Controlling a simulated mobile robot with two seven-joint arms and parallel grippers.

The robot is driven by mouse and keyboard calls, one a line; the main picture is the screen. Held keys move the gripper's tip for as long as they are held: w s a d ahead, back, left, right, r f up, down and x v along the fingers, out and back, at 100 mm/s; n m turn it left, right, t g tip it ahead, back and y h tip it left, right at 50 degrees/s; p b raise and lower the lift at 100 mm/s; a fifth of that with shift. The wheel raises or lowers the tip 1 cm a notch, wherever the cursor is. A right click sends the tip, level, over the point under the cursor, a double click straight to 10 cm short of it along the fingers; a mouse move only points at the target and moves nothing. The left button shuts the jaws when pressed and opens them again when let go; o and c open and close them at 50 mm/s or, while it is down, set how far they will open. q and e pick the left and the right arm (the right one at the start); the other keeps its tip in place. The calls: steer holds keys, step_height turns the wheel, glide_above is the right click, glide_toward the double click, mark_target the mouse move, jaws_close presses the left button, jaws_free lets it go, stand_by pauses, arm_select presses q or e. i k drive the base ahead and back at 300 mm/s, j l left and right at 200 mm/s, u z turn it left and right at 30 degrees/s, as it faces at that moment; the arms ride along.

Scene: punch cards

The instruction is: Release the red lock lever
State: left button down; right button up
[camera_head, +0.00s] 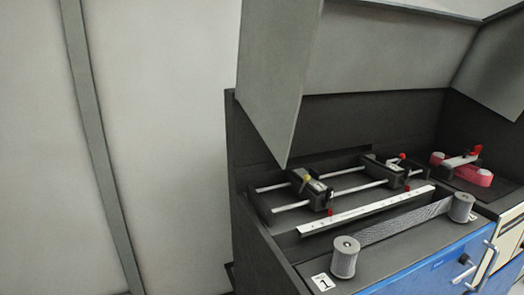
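Several small red parts show on the dark machine. A red knob (402,156) tops the right carriage (386,172) on the rails. A red-tipped lever (476,150) lies over the pink roll (470,176) at the far right. A small red piece (330,212) sits by the left end of the white ruler (362,212). I cannot tell for certain which is the lock lever, nor its locked state. Neither of my grippers is in view.
The left carriage (311,188) has a yellow knob. Two grey ribbed rollers (345,258) with a grey band between them stand at the front. A raised grey cover (280,80) overhangs the machine's left side. Below is a blue front panel (425,272) with a handle.

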mark_target(402, 156)
steer(key=l+u, duration=0.2)
steer(key=l, duration=3.45)
